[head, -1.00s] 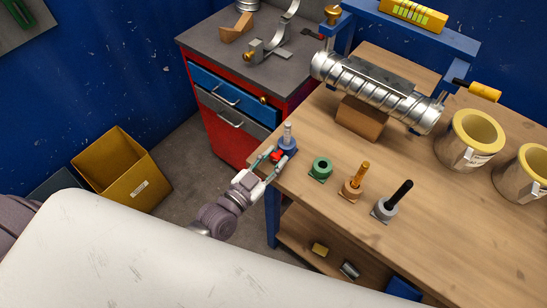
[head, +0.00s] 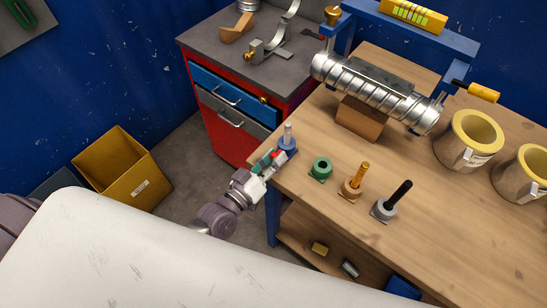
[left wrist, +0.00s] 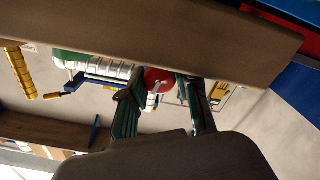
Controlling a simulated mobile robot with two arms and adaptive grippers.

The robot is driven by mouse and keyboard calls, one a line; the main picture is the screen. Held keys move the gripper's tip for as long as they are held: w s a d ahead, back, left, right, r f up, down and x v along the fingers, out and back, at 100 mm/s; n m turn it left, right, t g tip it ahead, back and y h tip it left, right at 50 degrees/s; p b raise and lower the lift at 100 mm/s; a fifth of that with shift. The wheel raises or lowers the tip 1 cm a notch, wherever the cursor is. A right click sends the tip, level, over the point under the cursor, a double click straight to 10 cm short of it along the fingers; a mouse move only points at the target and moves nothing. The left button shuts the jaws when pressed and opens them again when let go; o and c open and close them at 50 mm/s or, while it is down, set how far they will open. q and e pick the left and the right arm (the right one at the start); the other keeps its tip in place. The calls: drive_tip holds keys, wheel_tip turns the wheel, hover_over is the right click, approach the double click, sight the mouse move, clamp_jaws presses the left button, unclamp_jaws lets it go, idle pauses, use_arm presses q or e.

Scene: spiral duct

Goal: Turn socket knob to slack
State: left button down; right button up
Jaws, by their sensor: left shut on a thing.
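A blue socket (head: 288,150) with an upright silver pin stands at the near left corner of the wooden bench. Its red knob (head: 279,155) faces the floor side, toward my left gripper (head: 271,162). The gripper is shut on the red knob, its green-padded fingers close together beside the bench edge. In the left wrist view the round red knob (left wrist: 158,80) shows between the fingers and has a pale mark on its face. The fingers hide part of it, and I cannot read its setting. My right gripper is not in view.
Along the bench (head: 450,230) stand a green socket (head: 321,169), a tan socket (head: 352,190) with an orange pin and a grey socket (head: 383,210) with a black pin. A spiral duct (head: 375,92) lies behind. A red cabinet (head: 221,132) stands left of the bench.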

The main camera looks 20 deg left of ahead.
use_arm(q)
drive_tip(key=shift+n, duration=0.5)
drive_tip(key=c, duration=0.8)
unclamp_jaws()
drive_tip(key=shift+s+f, duration=0.1)
drive_tip(key=shift+f, duration=0.05)
